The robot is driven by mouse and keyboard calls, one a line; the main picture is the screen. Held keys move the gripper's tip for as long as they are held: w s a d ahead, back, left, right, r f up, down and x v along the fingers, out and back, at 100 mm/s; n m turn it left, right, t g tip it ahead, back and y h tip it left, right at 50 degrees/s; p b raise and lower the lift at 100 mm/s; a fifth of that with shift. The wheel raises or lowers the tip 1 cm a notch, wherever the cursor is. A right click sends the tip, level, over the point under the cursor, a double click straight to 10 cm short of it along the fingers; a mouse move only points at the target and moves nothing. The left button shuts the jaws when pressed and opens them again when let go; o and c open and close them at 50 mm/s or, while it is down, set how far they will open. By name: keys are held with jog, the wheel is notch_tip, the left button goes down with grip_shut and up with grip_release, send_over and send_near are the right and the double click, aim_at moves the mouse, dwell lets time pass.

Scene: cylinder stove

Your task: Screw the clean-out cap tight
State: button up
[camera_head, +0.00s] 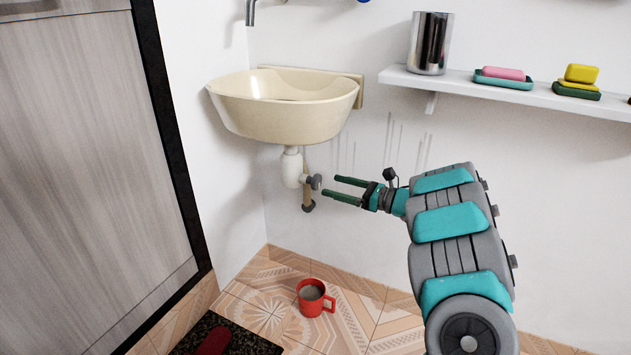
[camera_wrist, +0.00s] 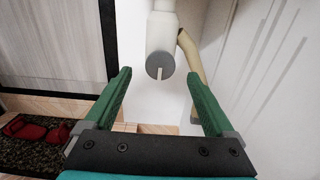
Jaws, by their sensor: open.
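The grey clean-out cap (camera_head: 315,182) sits on the side of the white trap (camera_head: 292,168) under the cream basin (camera_head: 285,103). In the wrist view the round cap (camera_wrist: 160,66) faces me with a pale upright slot or bar across its lower face. My gripper (camera_head: 333,187) is open and empty, just right of the cap. In the wrist view its two green fingers (camera_wrist: 160,88) stand wide apart, left and right below the cap. No contact with the cap shows. Whether the cap is seated tight cannot be seen.
A beige drain pipe (camera_wrist: 192,62) runs close behind the trap, near the right finger. A red mug (camera_head: 313,298) stands on the tiled floor below. A shelf (camera_head: 400,76) with a steel cup and soaps is above my arm. The wall is close behind.

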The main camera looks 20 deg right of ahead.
aim_at(319, 182)
jog(key=p+x, duration=0.1)
jog(key=x, duration=0.6)
jog(key=c, duration=1.4)
